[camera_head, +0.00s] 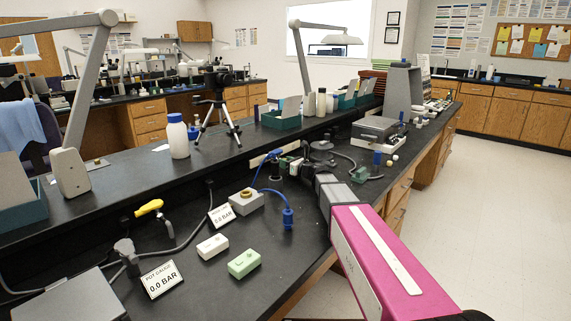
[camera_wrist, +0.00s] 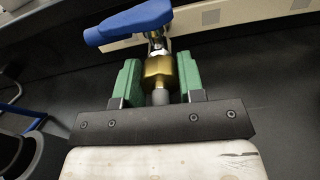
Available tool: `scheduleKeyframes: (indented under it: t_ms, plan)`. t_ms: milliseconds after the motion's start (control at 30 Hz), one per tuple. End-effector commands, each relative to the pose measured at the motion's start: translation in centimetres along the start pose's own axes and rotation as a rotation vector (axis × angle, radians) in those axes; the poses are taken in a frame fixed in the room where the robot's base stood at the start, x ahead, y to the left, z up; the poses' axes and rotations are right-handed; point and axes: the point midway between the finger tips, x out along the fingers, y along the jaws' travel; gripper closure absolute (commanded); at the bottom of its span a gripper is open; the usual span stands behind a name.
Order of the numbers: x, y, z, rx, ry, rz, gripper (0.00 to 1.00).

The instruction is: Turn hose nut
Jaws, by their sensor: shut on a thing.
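The brass hose nut (camera_wrist: 158,70) sits below a silver valve fitting (camera_wrist: 157,42) in the wrist view, with a short grey hose end (camera_wrist: 160,97) under it. My gripper (camera_wrist: 160,76) is shut on the nut, one green jaw on each side of it. A blue valve lever (camera_wrist: 130,22) lies just beyond the jaw tips and points left. In the head view my pink arm reaches over the bench to this spot. The gripper hides the nut there, while a blue lever (camera_head: 269,156) shows beside it.
A brass-topped grey box (camera_head: 245,202), a white block (camera_head: 212,247) and a green block (camera_head: 244,263) lie on the black bench left of my arm. Two "0.0 BAR" signs (camera_head: 162,279) stand nearby. A yellow-handled valve (camera_head: 149,207) and dark hoses are further left.

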Motion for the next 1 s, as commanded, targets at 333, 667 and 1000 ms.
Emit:
scheduleKeyframes:
  t_ms: [333,667,1000]
  plan:
    - [-0.02,0.08,-0.03,-0.212,0.000,0.001,0.88]
    - [-0.03,0.15,-0.06,-0.497,0.000,0.001,0.88]
    - [-0.04,0.19,-0.10,-0.711,0.000,0.001,0.88]
